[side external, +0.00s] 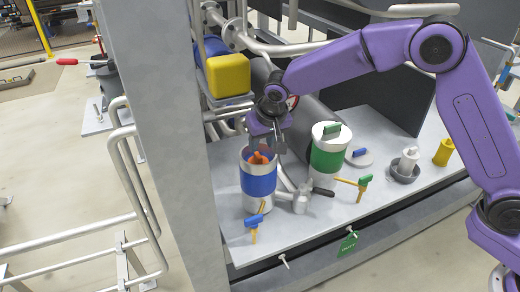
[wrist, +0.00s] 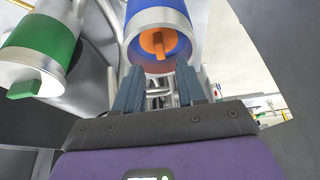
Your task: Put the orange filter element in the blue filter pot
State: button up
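The blue filter pot (side external: 258,184) stands upright on the grey bench, a silver cylinder with a blue band and an open top. The orange filter element (side external: 259,157) is inside it, with its orange top and grip tab showing within the rim. In the wrist view the pot (wrist: 143,16) is ahead of the fingers and the orange element (wrist: 158,43) sits in its mouth. My gripper (side external: 266,143) is just above the pot's mouth. In the wrist view my gripper (wrist: 159,75) has its fingers apart with nothing between them. The element's lower part is hidden in the pot.
A green-banded pot (side external: 327,155) with a green-handled lid stands right of the blue one. A loose lid with a blue handle (side external: 360,155), a white element in a dark cup (side external: 405,165) and a yellow part (side external: 443,152) lie further right. Valve handles stand in front.

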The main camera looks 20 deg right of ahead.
jog(key=v, duration=0.6)
jog(key=shift+s+r, duration=0.1)
jog(key=shift+r, duration=0.05)
jog(key=s+d+n+g, duration=0.1)
jog(key=s+d+n, duration=0.3)
jog(key=s+d, duration=0.3)
jog(key=s+d+n+g, duration=0.2)
jog(key=s+d, duration=0.6)
jog(key=s, duration=1)
jog(key=s+d+n+g, duration=0.1)
jog(key=s+d+n, duration=0.5)
jog(key=s, duration=0.6)
jog(key=shift+s+d+f+n, duration=0.25)
jog(key=shift+d+f, duration=0.2)
jog(key=shift+d, duration=0.45)
